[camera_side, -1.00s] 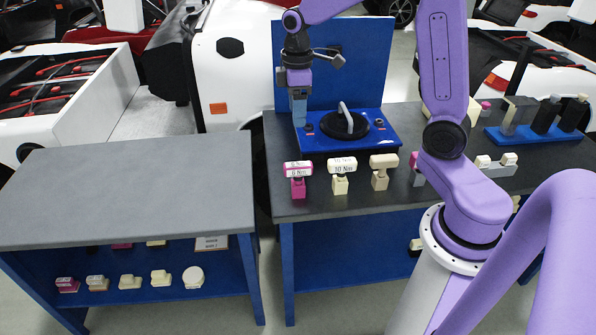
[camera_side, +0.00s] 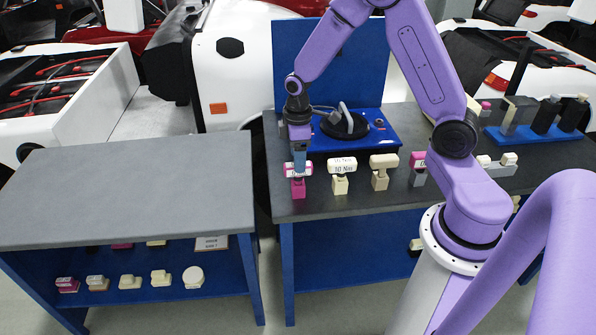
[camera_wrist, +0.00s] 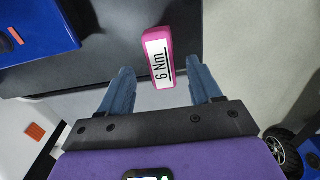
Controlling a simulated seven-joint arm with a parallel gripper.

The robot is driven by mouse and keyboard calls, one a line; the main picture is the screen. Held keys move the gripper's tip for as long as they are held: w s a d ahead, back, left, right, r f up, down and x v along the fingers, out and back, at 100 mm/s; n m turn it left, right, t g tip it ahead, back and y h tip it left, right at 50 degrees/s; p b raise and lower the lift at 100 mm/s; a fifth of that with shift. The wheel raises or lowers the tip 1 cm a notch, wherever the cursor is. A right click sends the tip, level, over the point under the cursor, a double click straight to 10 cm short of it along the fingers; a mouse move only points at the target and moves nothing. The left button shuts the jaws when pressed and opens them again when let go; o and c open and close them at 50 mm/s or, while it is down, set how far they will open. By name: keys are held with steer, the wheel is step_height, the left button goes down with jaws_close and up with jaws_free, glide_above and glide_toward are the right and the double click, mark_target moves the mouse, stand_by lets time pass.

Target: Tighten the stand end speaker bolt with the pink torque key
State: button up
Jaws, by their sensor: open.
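The pink torque key (camera_side: 298,187) stands upright at the left end of a row of keys on the right-hand bench. In the wrist view its pink head (camera_wrist: 158,57) shows a white label reading "6 Nm". My gripper (camera_side: 299,165) is just above the key in the side view and partly covers its head. In the wrist view the blue fingers of my gripper (camera_wrist: 160,82) are spread apart, with the key's head between and beyond them. The blue tester stand (camera_side: 383,135) with a black round part and a grey handle is behind. I cannot make out the speaker bolt.
A cream key (camera_side: 341,174) marked 10 Nm stands right of the pink one, then a beige key (camera_side: 381,170) and another pink-topped key (camera_side: 418,165). The left table (camera_side: 130,185) is bare on top. A blue rack (camera_side: 540,140) stands at the far right.

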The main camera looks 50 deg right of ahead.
steer(key=shift+f, duration=1.75)
jaws_close()
step_height(320, 180, up, 10)
steer(key=shift+r, duration=0.1)
